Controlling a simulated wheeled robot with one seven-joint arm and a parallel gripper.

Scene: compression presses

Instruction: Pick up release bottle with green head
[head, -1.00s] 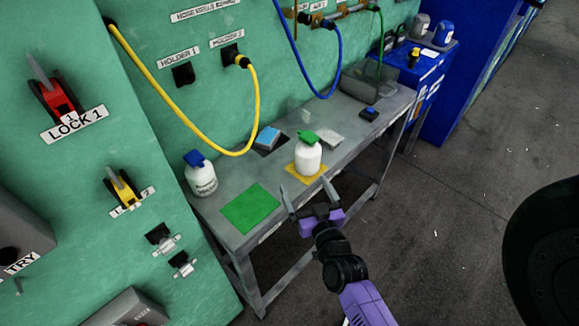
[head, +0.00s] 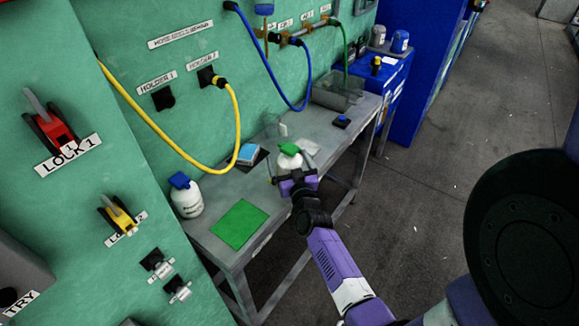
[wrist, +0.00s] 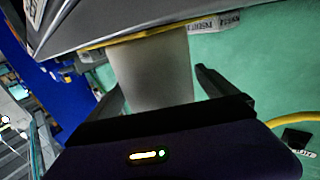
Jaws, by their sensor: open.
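The white bottle with the green head (head: 290,150) stands on the grey table, its lower part hidden behind my gripper (head: 294,173) in the head view. In the wrist view the white body of the bottle (wrist: 152,70) lies between my two dark fingers. The fingers are apart, one on each side of the bottle, and a gap shows beside the right finger. The green head is not visible in the wrist view.
A white bottle with a blue head (head: 186,196) stands at the table's left end, beside a green mat (head: 239,224). A blue box (head: 248,154) lies behind the green-headed bottle. A yellow hose (head: 165,140) hangs from the green wall.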

